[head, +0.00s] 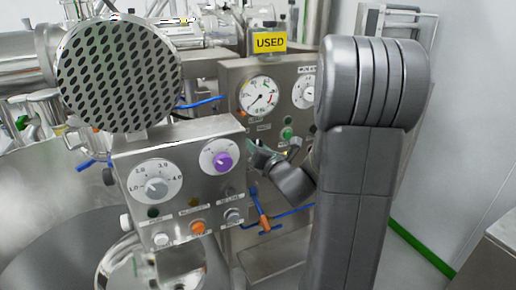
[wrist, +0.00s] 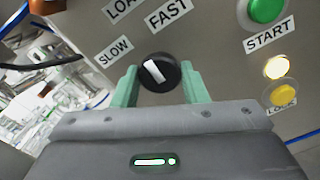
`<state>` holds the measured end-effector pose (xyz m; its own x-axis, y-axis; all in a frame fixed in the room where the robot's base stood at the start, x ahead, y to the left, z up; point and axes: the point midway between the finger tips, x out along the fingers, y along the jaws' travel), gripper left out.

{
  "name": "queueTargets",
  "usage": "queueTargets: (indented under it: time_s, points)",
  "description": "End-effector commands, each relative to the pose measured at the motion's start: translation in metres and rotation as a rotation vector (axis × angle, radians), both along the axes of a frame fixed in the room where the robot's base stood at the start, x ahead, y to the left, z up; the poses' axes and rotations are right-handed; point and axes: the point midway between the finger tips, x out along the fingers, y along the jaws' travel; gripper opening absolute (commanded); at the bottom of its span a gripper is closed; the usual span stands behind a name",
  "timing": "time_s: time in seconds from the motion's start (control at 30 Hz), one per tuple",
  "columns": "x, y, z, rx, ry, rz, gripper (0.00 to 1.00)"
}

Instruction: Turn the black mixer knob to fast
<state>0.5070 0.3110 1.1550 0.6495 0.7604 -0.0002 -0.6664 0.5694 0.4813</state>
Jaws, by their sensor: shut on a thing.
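The black mixer knob (wrist: 169,82) is round with a white pointer bar. In the wrist view it sits on a grey panel, and its pointer leans up and left, between the SLOW label (wrist: 115,50) and the FAST label (wrist: 168,14). My gripper (wrist: 158,70) is shut on the knob, with one green finger on each side of it. In the head view my gripper (head: 268,153) is at the side of the control box, against the rear panel. The knob cannot be made out there.
In the wrist view a green START button (wrist: 266,9), a lit lamp (wrist: 276,67) and a yellow button (wrist: 284,94) are right of the knob. In the head view a front control box (head: 130,160) with a purple knob (head: 223,161) stands left of my gripper. A perforated metal disc (head: 118,72) is above it.

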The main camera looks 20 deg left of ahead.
Motion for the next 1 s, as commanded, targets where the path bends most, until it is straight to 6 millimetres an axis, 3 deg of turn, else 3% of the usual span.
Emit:
queueTargets:
  time_s: [0.6, 1.0]
  points:
    - [-0.0001, -0.0003, 0.0014, 0.357, 0.419, -0.001, 0.17]
    - [0.0, -0.0004, 0.0, 0.479, 0.564, -0.001, 0.17]
